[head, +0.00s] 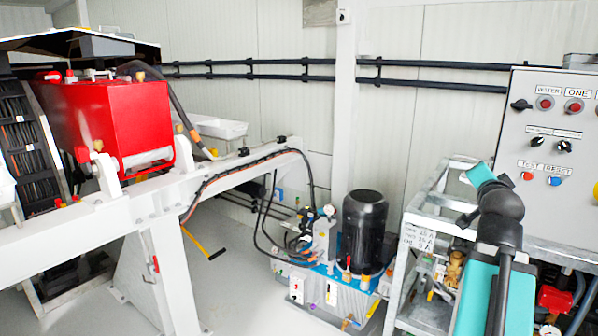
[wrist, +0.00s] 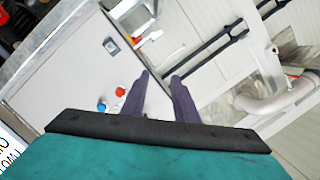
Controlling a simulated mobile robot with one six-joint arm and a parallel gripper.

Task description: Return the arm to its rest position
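My arm (head: 495,255) shows at the lower right in the head view, with teal links and a black joint, raised in front of the grey control cabinet. My gripper (wrist: 160,77) shows in the wrist view as two dark purple fingers. They stand apart with nothing between them, so it is open and empty. The fingers are not clearly visible in the head view. Beyond them in the wrist view are the cabinet's face and the white wall.
The control cabinet (head: 538,205) has several knobs and buttons. It also shows tilted in the wrist view (wrist: 62,68). A metal frame (head: 412,285) stands below my arm. A black motor (head: 364,228), a red pump block (head: 105,125) and a white beam (head: 90,222) are further left.

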